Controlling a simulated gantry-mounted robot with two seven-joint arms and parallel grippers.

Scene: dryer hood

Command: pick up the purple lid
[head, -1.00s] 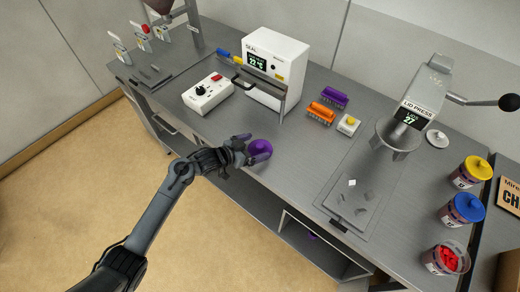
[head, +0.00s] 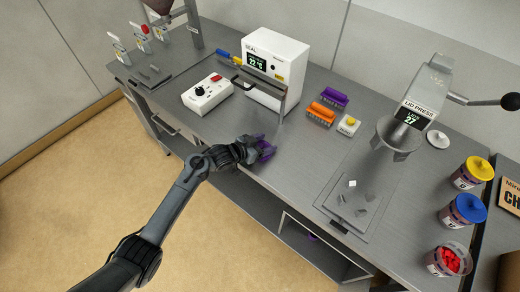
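The purple lid (head: 265,147) is at the front edge of the workbench, left of centre, and mostly covered by my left gripper. Only small purple patches show at the fingers. My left gripper (head: 264,150) is right at the lid, its fingers pointing to the right along the bench top. The fingers look close to the lid on both sides, but whether they are clamped on it is too small to tell. I cannot tell whether the lid still rests on the bench. My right gripper is out of view.
Behind stand a white sealer (head: 277,62) and a white control box (head: 208,94). Purple (head: 334,97) and orange (head: 321,113) racks lie right of them. A lid press (head: 415,105) and several jars occupy the right side. The bench around the gripper is clear.

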